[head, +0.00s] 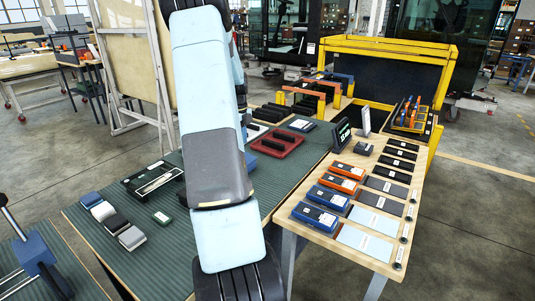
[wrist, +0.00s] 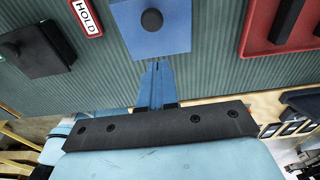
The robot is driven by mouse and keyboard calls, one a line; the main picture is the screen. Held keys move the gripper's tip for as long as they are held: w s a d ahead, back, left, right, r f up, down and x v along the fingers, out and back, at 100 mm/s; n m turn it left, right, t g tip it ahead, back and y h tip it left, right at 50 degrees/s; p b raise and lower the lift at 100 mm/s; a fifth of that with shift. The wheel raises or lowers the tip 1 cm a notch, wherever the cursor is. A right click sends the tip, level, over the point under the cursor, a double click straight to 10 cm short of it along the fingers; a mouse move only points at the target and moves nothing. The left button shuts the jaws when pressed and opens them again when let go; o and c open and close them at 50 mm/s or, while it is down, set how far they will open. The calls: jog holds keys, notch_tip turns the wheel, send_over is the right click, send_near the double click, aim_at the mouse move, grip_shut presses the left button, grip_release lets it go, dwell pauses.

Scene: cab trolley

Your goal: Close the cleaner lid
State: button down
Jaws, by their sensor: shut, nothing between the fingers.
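In the wrist view a blue square panel with a round black knob (wrist: 152,38) lies just beyond my fingertips. A dark panel with a black knob (wrist: 38,52) is at the left. Neither carries a readable name, so I cannot tell which, if either, is the cleaner lid, nor whether it stands open. My gripper (wrist: 157,66) is shut and empty, its blue fingers pointing at the blue panel's near edge; I cannot tell whether they touch it.
A red HOLD tag (wrist: 87,17) lies between the panels. A red tray (head: 265,150) with black blocks is on the green-topped bench (head: 170,235). A black case (head: 135,185) lies left of my arm. A wooden table (head: 375,262) holding several boxes stands at right.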

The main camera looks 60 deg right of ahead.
jog(key=shift+w+f+g, duration=0.25)
jog(key=shift+w+g, duration=0.35)
jog(key=shift+w+f+g, duration=0.25)
jog(key=shift+w+g, duration=0.35)
jog(key=w+g, duration=0.1)
jog(key=w+f+g, duration=0.1)
jog(key=shift+w+f+g, duration=0.2)
jog(key=shift+f+g, duration=0.1)
jog(key=shift+g, duration=0.1)
jog(key=shift+w+f+g, duration=1.2)
jog(key=shift+f, duration=0.25)
